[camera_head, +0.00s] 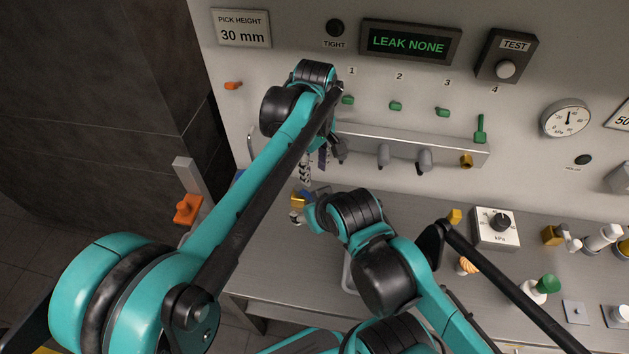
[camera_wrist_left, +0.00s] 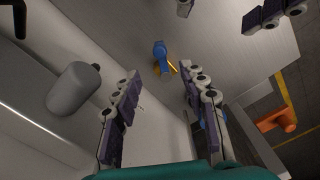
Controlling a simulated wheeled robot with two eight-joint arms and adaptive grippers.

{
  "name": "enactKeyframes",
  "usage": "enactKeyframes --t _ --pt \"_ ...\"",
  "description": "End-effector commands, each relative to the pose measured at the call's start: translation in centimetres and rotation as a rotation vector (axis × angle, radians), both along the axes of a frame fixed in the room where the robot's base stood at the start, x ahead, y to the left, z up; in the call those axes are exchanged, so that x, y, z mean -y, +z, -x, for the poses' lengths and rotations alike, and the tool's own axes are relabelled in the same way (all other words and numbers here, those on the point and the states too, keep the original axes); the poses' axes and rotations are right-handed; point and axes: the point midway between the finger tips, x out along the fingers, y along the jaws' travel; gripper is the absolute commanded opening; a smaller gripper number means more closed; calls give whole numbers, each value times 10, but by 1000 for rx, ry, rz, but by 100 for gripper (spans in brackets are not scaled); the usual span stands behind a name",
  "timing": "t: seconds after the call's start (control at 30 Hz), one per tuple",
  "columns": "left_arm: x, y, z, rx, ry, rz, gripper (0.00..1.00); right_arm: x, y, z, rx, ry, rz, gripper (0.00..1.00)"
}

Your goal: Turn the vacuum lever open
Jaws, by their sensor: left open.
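No readable label marks the vacuum lever. A small blue piece with gold parts (camera_wrist_left: 160,55) shows beyond my left fingers in the wrist view; it looks like a lever on a fitting. Gold and blue also show below my left gripper in the head view (camera_head: 299,199). My left gripper (camera_wrist_left: 160,88) is open and empty, its fingers either side of the line to the blue piece and apart from it. In the head view its fingers (camera_head: 316,165) are partly hidden by my arm. My right gripper (camera_wrist_left: 228,10) shows partly at the wrist view's top, fingers apart.
A wall rail (camera_head: 405,143) with grey knobs (camera_head: 424,160) runs close beside my left gripper. Several green levers (camera_head: 481,130) sit above it. An orange handle (camera_head: 187,208) is at the left.

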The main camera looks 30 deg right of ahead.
Motion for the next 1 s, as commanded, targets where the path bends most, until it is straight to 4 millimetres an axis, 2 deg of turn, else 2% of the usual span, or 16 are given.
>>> enactKeyframes --t 0.1,0.2,0.47,0.57,0.63,0.83,1.0 --pt "0 14 0 0 0 0 43 0 0 0 0 0 0 56" --pt "0 20 0 0 0 0 43 0 0 0 0 0 0 56" --pt "0 21 0 0 0 0 43 0 0 0 0 0 0 56" --pt "-3 19 -1 -5 13 7 19 0 -1 0 0 0 0 56" --pt "-12 14 -3 -25 61 34 0 0 -3 0 0 0 0 56" --pt "-72 -16 -9 -176 432 255 0 0 -18 0 0 0 0 56" --pt "-120 -29 -5 -325 789 487 0 0 -30 0 0 0 0 56"
